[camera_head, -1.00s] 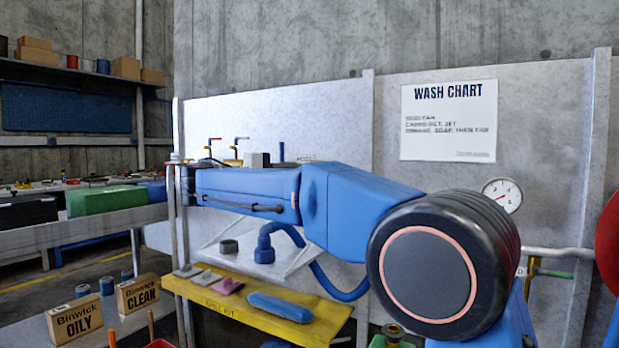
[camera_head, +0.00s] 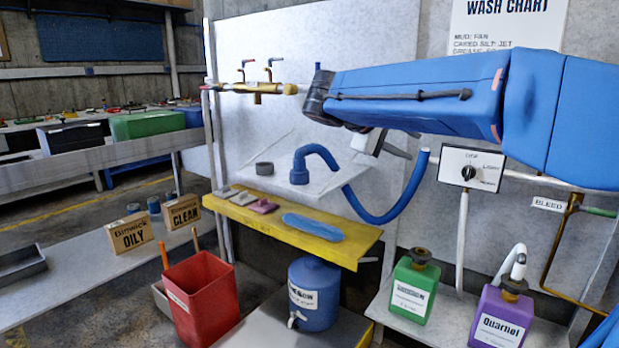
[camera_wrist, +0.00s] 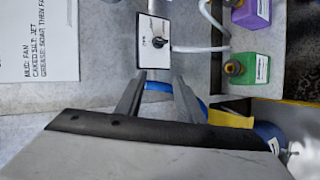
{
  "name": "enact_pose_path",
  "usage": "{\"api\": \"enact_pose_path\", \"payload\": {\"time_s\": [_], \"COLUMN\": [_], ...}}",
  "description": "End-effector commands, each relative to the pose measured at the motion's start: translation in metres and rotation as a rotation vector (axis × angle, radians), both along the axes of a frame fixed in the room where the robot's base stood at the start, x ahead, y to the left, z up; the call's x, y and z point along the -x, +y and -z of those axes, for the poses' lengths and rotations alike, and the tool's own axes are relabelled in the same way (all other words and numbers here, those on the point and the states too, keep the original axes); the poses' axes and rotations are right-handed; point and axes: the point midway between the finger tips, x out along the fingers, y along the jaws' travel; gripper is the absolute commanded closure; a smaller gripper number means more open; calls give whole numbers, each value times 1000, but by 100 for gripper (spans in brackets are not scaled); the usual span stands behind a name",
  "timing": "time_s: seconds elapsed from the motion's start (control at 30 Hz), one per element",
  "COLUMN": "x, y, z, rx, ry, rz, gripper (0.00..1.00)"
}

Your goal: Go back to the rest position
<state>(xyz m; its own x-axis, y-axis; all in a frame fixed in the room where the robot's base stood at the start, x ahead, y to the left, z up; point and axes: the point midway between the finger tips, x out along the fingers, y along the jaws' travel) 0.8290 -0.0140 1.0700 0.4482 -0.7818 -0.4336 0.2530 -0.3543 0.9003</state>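My gripper (camera_head: 408,153) is held up in front of the grey wall panel, below my blue arm, clear of the shelf. In the wrist view my gripper (camera_wrist: 157,76) has its two grey fingers apart with nothing between them. A dial box (camera_wrist: 153,43) lies beyond the fingertips, and a stretch of blue hose (camera_wrist: 158,86) shows behind the gap. In the head view the dial box (camera_head: 470,170) is right of the gripper, and the blue hose (camera_head: 385,213) curves below it.
A yellow shelf (camera_head: 340,248) holds a blue pad and small blocks. Below stand a red bin (camera_head: 200,295), a blue drum (camera_head: 314,275), a green jug (camera_head: 413,285) and a purple jug (camera_head: 502,312). Brass taps (camera_head: 255,88) are on the panel. A bench (camera_head: 70,265) carries OILY and CLEAN signs.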

Motion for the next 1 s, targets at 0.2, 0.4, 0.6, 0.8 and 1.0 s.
{"api": "enact_pose_path", "payload": {"time_s": [0.2, 0.4, 0.6, 0.8, 1.0], "x": [67, 133, 199, 260, 309], "y": [-55, -82, -91, -86, -71], "z": [58, 114, 170, 224, 273], "rx": [-210, -414, -623, -834, -1030], "ry": [68, 97, 93, 52, -18], "rz": [26, 59, 102, 154, 212], "gripper": [66, 66, 66, 66, 66]}}
